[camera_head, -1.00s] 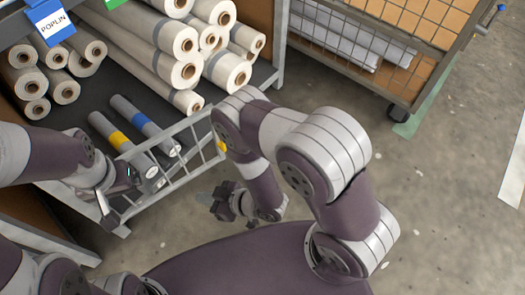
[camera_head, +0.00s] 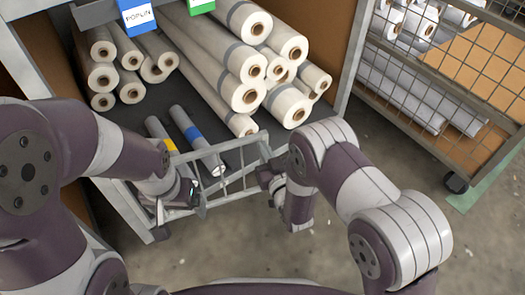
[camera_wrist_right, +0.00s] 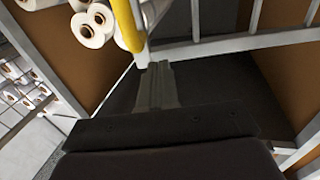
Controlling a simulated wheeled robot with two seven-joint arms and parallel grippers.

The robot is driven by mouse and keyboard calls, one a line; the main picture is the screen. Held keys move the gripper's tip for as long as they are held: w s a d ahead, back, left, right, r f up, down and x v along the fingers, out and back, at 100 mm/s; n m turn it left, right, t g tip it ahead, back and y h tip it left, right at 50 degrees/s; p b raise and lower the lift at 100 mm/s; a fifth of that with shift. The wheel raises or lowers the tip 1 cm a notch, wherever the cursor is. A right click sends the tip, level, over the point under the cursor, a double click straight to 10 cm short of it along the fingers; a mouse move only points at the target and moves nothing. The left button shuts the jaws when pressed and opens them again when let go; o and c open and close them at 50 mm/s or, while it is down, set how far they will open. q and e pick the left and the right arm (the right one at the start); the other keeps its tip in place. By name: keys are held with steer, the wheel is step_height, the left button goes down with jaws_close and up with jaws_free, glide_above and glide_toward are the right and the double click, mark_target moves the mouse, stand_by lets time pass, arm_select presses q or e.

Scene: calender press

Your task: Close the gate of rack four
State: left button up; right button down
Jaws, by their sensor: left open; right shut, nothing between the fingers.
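The low grey barred gate (camera_head: 238,178) stands along the front of a rack with fabric rolls. Its bars and a yellow upright (camera_wrist_right: 128,25) also show in the right wrist view. I cannot tell how far it stands from the rack's front edge. My right gripper (camera_head: 268,178) is shut and empty at the gate's right end; in the right wrist view its fingertips (camera_wrist_right: 156,75) are just below the yellow upright. Whether they touch is unclear. My left gripper (camera_head: 190,196) is open near the gate's left end, partly hiding it. No rack number is readable.
Cream rolls (camera_head: 245,60) fill the rack's shelf. Two grey rolls, one with a blue band (camera_head: 193,134), lie behind the gate. A blue POPLIN card (camera_head: 137,16) hangs above. A wire-mesh cart (camera_head: 440,80) stands at right. The floor in front is clear.

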steer(key=shift+x, duration=0.8)
